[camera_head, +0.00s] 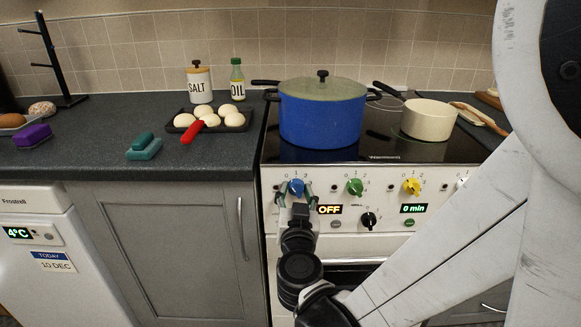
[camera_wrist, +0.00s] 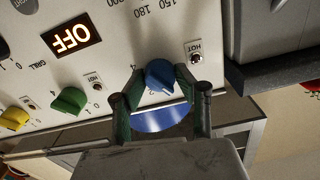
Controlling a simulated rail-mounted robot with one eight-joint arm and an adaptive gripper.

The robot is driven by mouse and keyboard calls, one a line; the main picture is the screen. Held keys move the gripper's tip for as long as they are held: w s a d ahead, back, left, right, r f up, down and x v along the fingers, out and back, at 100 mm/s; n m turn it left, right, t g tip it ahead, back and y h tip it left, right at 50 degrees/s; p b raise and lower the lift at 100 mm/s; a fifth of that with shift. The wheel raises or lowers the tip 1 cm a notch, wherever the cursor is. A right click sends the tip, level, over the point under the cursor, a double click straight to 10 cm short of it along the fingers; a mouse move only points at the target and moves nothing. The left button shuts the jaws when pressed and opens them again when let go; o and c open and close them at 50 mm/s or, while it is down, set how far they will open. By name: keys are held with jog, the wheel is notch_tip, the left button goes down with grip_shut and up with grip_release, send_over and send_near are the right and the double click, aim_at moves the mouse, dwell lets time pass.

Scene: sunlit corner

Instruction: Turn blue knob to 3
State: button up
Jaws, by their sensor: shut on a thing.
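The blue knob (camera_head: 296,187) is at the left end of the stove's white control panel, below the blue pot. My gripper (camera_head: 295,193) reaches it from the front, with one green-padded finger on each side. In the wrist view, turned upside down, the blue knob (camera_wrist: 160,75) sits between the fingertips of my gripper (camera_wrist: 160,79), which is shut on it. Printed numbers ring the knob; a 2 and a 4 show in the wrist view. The fingers hide part of the scale, and I cannot tell the exact number the knob points to.
Green (camera_head: 355,187) and yellow (camera_head: 412,186) knobs lie to the right on the panel, with a black knob (camera_head: 369,219) lower. The display (camera_head: 329,209) reads OFF. A blue pot (camera_head: 322,112) and a cream pan (camera_head: 428,119) stand on the hob above.

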jog(key=m+b, duration=0.1)
jog(key=m, duration=0.4)
jog(key=m+b, duration=0.1)
jog(key=m, duration=0.4)
jog(key=shift+m, duration=0.4)
jog(key=m, duration=0.5)
jog(key=shift+b, duration=0.3)
jog(key=m, duration=0.6)
jog(key=shift+m, duration=0.3)
jog(key=o, duration=1.1)
jog(key=shift+o, duration=0.2)
